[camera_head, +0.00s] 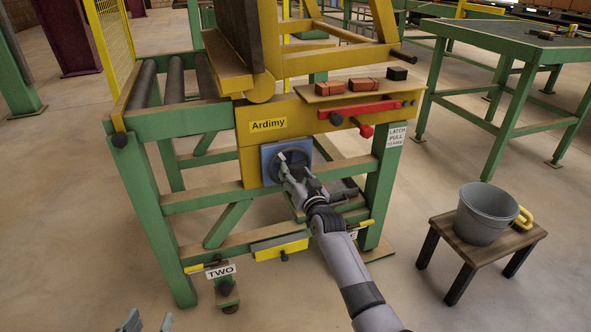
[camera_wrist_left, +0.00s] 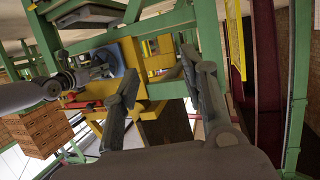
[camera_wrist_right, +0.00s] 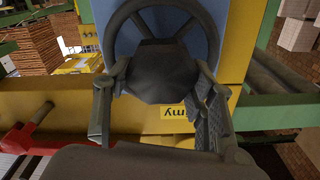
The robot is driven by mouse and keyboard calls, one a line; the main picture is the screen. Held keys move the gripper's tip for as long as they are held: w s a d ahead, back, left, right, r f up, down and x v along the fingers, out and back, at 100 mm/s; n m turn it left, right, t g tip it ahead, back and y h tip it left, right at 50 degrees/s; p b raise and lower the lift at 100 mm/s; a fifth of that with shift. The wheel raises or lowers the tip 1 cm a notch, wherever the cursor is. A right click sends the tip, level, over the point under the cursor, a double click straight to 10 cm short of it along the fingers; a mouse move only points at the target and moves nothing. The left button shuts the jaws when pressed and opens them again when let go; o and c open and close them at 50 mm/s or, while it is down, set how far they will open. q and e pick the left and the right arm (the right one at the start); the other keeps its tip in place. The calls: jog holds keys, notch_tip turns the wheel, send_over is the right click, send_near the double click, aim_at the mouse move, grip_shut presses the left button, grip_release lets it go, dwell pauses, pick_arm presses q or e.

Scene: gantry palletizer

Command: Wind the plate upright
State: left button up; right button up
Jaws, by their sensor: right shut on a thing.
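A dark handwheel (camera_head: 297,157) sits on a blue panel (camera_head: 267,153) on the front of the yellow and green stand. My right gripper (camera_head: 286,173) is at the wheel. In the right wrist view the wheel's hub (camera_wrist_right: 160,72) lies between its fingers, and it is shut on the wheel. A large dark plate (camera_head: 244,28) stands steeply in the yellow frame above the wheel; its top is cut off, so its exact tilt cannot be told. My left gripper (camera_head: 145,323) is low at the bottom left, empty, its fingers apart in the left wrist view (camera_wrist_left: 168,76).
Red bricks (camera_head: 364,84) lie on a shelf above a red latch handle (camera_head: 366,109). Rollers (camera_head: 175,78) are at the left. A grey bucket (camera_head: 484,215) stands on a small stool at the right, and a green table (camera_head: 510,45) is behind. The front floor is clear.

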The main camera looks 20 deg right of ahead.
jog(key=m, duration=0.3)
jog(key=shift+d+m+p, duration=0.1)
jog(key=shift+m+p, duration=0.2)
jog(key=shift+p, duration=0.05)
jog(key=shift+f+m, duration=0.15)
jog(key=shift+m, duration=0.65)
pick_arm(q)
jog(key=shift+s+a+f+g+y, duration=0.15)
jog(key=shift+s+a+f+g, duration=0.1)
jog(key=shift+s+f+g, duration=0.4)
jog(key=shift+s+a+f+g+y, duration=0.1)
jog(key=shift+s+a+f+g, duration=0.2)
jog(key=shift+f, duration=0.6)
jog(key=shift+s+a+f+g+y, duration=0.2)
jog(key=shift+s+f+g, duration=0.35)
jog(key=shift+f, duration=0.25)
pick_arm(e)
jog(key=shift+m, duration=1)
jog(key=shift+d, duration=0.1)
jog(key=o, duration=1.2)
jog(key=shift+c, duration=0.2)
jog(key=s, duration=1.2)
jog(key=shift+d, duration=0.25)
